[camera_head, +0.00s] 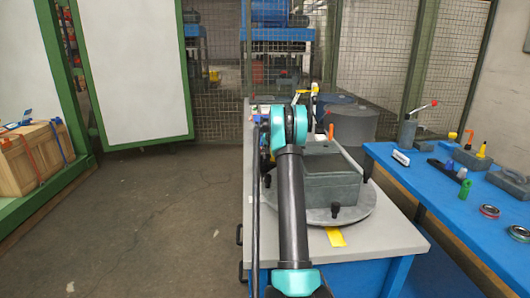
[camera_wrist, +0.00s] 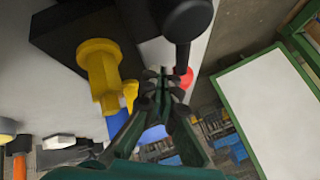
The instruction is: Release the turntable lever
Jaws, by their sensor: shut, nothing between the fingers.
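The round grey turntable (camera_head: 350,212) sits on the grey-topped table, with a dark grey block (camera_head: 332,180) on it. A flat yellow tab (camera_head: 335,237) sticks out at its front edge; I cannot tell whether this is the lever. In the wrist view, my gripper (camera_wrist: 164,80) is shut and empty. A red ball (camera_wrist: 187,78) shows just right of its fingertips; contact is unclear. A black round knob (camera_wrist: 187,18) on a dark stem is above them. A yellow cylindrical part (camera_wrist: 100,70) is to the left. In the head view, my arm hides the gripper.
A blue bench (camera_head: 400,175) on the right holds tools, small parts and a red-knobbed lever (camera_head: 425,107). A grey cylinder (camera_head: 353,122) stands behind the block. A mesh fence (camera_head: 380,50) closes the back. Floor (camera_head: 170,215) on the left is clear.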

